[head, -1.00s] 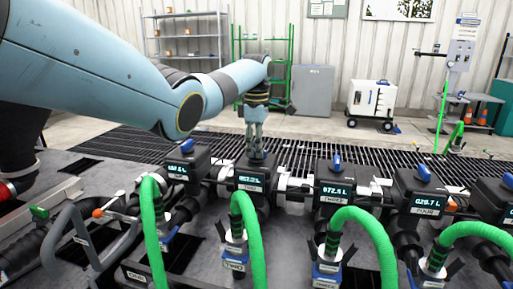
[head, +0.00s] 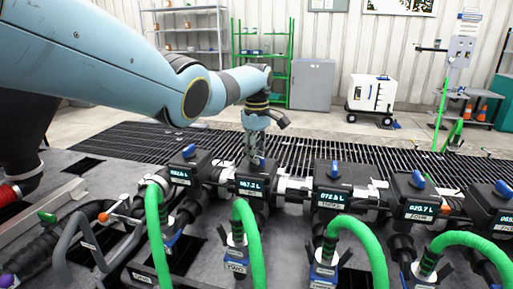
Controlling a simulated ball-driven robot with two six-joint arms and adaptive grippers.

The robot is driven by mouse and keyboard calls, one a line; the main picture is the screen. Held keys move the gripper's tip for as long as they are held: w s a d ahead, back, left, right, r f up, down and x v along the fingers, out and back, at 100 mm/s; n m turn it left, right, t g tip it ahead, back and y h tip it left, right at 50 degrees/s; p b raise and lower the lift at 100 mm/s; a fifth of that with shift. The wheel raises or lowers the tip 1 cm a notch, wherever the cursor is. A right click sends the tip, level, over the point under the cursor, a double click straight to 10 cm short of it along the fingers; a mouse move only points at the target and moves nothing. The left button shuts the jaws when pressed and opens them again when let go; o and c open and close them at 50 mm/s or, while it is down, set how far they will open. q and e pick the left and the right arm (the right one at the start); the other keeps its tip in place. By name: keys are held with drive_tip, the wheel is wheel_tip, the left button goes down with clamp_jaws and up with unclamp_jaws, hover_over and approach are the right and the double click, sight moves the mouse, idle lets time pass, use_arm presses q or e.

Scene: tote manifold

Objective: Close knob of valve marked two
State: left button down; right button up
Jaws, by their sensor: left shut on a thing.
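Valve two is a dark block with a lit display (head: 250,185), second from the left in the row; a TWO label (head: 236,267) shows below it at the foot of a green hose. My left gripper (head: 257,162) points straight down onto the top of this block. It is shut on the knob there, and its fingers hide most of the knob, so I cannot tell which way the knob is turned. My right gripper is not in view.
Blue knobs top the neighbouring valves, one (head: 189,151) to the left and one (head: 335,169) to the right. Green hoses (head: 355,225) arch up in front of the row. A dark floor grating (head: 380,155) lies behind it. A white wheeled cabinet (head: 371,95) stands farther back.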

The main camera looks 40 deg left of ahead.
use_arm(q)
drive_tip(key=m, duration=0.2)
drive_tip(key=shift+r+m+p, duration=0.1)
drive_tip(key=shift+m+p, duration=0.3)
drive_tip(key=m, duration=0.2)
drive_tip(key=shift+m, duration=0.4)
drive_tip(key=m+p, duration=0.1)
drive_tip(key=m, duration=0.5)
drive_tip(key=shift+m, duration=0.3)
drive_tip(key=c, duration=1.3)
unclamp_jaws()
drive_tip(key=shift+r, duration=0.1)
wheel_tip(320, 180, up, 12)
drive_tip(key=shift+f, duration=0.15)
